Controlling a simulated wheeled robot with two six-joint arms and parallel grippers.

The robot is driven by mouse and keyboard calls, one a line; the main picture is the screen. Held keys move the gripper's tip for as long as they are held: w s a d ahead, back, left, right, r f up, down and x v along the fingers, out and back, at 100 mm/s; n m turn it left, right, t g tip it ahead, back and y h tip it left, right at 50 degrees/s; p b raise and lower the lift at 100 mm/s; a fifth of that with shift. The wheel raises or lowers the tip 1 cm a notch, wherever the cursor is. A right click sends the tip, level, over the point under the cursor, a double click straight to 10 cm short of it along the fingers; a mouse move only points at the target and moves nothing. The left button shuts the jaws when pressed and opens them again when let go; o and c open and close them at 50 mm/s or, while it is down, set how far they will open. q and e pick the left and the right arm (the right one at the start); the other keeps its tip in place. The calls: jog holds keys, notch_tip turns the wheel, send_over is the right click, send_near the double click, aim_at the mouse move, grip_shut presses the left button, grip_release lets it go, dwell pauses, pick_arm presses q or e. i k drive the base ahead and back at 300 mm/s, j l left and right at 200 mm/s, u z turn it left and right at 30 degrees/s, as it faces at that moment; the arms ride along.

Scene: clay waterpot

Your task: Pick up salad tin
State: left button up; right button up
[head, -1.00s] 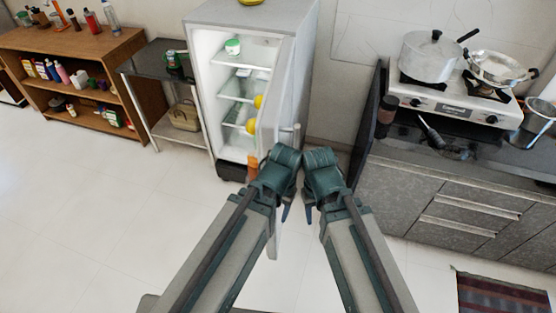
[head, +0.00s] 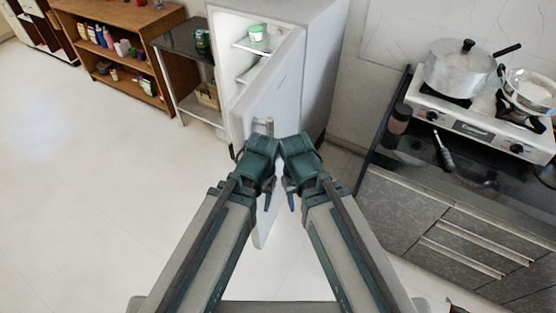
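A small white and green tin (head: 258,33) stands on the top shelf inside the open fridge (head: 330,60). A dark green can (head: 202,40) stands on the black-topped side table left of the fridge. I cannot read either label, so I cannot tell which is the salad tin. My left gripper (head: 266,202) and my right gripper (head: 291,202) hang close together, pointing down, in front of the fridge door (head: 268,105) in the picture. Both are well away from the tin and the can. Nothing shows in them, and their finger gaps are not clear.
The open fridge door hides most of the lower shelves. The side table (head: 182,40) and a wooden shelf (head: 120,15) with bottles stand at the left. A counter (head: 440,215) with a stove (head: 480,120) and pots is at the right. The left floor is clear.

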aim_at(198, 33)
jog(key=u, duration=1.35)
jog(key=i+u, duration=0.15)
jog(key=i, duration=5.2)
jog(key=z, duration=1.4)
